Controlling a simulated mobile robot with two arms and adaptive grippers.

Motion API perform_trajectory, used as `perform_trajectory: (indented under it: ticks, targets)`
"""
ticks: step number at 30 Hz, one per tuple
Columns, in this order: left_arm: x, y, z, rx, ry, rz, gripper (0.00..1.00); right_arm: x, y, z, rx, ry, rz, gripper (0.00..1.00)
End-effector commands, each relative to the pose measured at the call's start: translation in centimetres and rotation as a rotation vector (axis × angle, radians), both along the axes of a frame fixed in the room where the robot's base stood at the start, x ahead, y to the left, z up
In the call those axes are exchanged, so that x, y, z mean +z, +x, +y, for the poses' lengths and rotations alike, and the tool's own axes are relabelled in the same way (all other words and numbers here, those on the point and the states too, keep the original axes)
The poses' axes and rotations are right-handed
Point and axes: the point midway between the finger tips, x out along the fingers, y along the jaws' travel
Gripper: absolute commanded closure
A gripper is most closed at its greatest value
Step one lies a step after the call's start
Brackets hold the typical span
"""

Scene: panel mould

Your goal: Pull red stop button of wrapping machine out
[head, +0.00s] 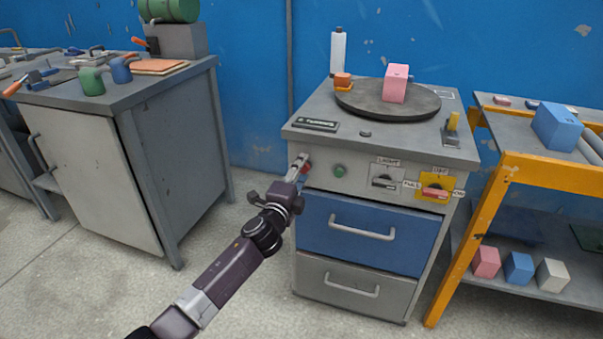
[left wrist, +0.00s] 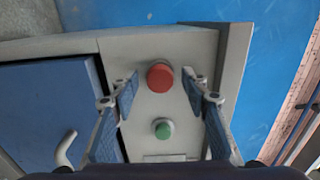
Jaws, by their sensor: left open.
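The wrapping machine (head: 320,155) is a grey cabinet with a round dark turntable on top. Its red stop button (left wrist: 160,77) is at the end of the front panel, above a green button (left wrist: 162,130) in the left wrist view. In the head view the red button (head: 305,167) is partly hidden by my left gripper (head: 300,162). The left gripper, also in the left wrist view (left wrist: 160,85), is open, with one finger on each side of the red button. Both fingers look apart from it. Whether the button is in or out I cannot tell. My right gripper is not in view.
The panel also holds a black switch (head: 384,181) and a yellow-backed red switch (head: 434,192). A pink block (head: 396,84) stands on the turntable (head: 360,100). Below are a blue drawer (head: 350,246) and a grey drawer. A workbench (head: 150,85) stands left, an orange-framed rack (head: 500,180) right.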

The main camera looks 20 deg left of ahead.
Motion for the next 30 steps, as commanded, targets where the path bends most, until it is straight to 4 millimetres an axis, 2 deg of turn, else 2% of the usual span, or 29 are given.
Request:
perform_trajectory:
  ticks: [8, 20, 28, 30]
  targets:
    - [-0.01, 0.15, -0.01, 0.0, 0.0, 0.001, 0.58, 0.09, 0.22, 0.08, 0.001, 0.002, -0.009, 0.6]
    - [-0.03, 0.13, 0.02, 0.0, 0.0, 0.001, 1.0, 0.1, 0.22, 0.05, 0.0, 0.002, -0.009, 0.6]
    - [-0.03, 0.07, 0.02, 0.0, 0.0, 0.001, 1.0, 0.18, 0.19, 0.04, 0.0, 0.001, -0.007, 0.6]
    - [0.0, -0.07, 0.01, 0.0, -0.001, 0.002, 1.0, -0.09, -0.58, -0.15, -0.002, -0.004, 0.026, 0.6]
